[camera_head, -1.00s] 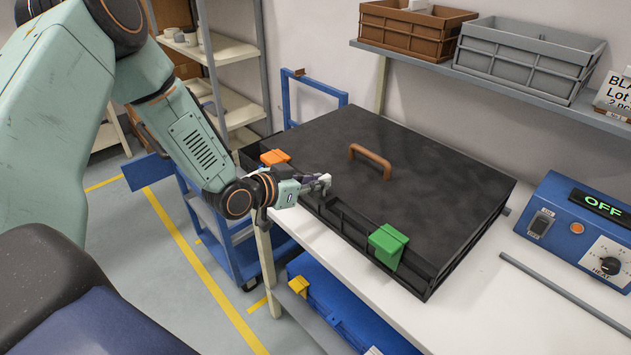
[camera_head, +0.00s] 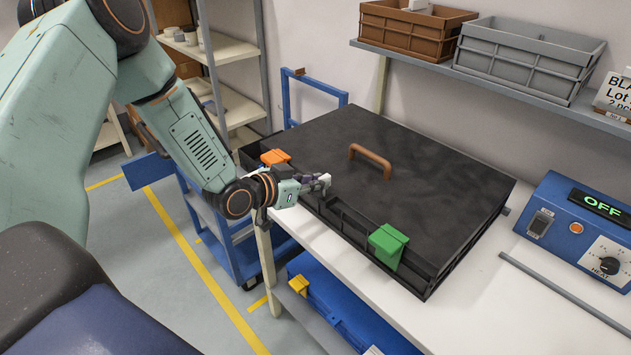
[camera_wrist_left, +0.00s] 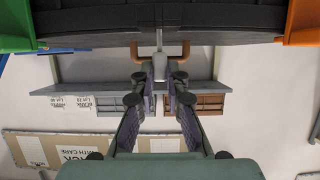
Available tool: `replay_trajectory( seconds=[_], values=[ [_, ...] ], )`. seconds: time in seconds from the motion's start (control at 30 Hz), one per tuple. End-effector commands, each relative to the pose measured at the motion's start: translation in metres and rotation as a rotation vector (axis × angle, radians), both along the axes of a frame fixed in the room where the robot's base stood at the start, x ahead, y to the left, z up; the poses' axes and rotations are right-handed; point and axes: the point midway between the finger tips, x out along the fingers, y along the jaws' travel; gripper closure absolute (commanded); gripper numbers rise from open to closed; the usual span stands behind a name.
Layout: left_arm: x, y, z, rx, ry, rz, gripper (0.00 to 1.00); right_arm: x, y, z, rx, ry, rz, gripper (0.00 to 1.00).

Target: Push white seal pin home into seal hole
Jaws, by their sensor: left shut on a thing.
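A large black box with a flat dark lid (camera_head: 430,190) lies on the white bench, with a brown handle (camera_head: 370,160) on top. My left gripper (camera_head: 317,185) is at the middle of the box's front edge, between the orange and green latches. It is shut on the small white seal pin (camera_head: 326,181). In the left wrist view the pin (camera_wrist_left: 159,68) sits between the fingertips (camera_wrist_left: 159,82), pointing at the box's front edge. I cannot make out the seal hole, nor how far the pin is in. My right gripper is not in view.
An orange latch (camera_head: 275,157) and a green latch (camera_head: 388,247) sit on the front edge. A blue heat controller (camera_head: 575,232) reading OFF stands at the right, with a grey rod (camera_head: 565,290) in front of it. Brown and grey crates stand on the shelf above.

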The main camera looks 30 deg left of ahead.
Motion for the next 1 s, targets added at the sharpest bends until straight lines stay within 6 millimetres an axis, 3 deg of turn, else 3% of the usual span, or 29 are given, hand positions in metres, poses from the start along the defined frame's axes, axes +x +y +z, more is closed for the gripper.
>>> replay_trajectory(
  seconds=[0.47,1.0],
  values=[
    [0.001,-0.001,-0.001,0.000,0.000,0.000,1.00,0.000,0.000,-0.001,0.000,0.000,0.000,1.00],
    [0.001,-0.001,-0.018,0.000,0.000,0.000,1.00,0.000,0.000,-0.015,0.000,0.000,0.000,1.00]
  ],
)
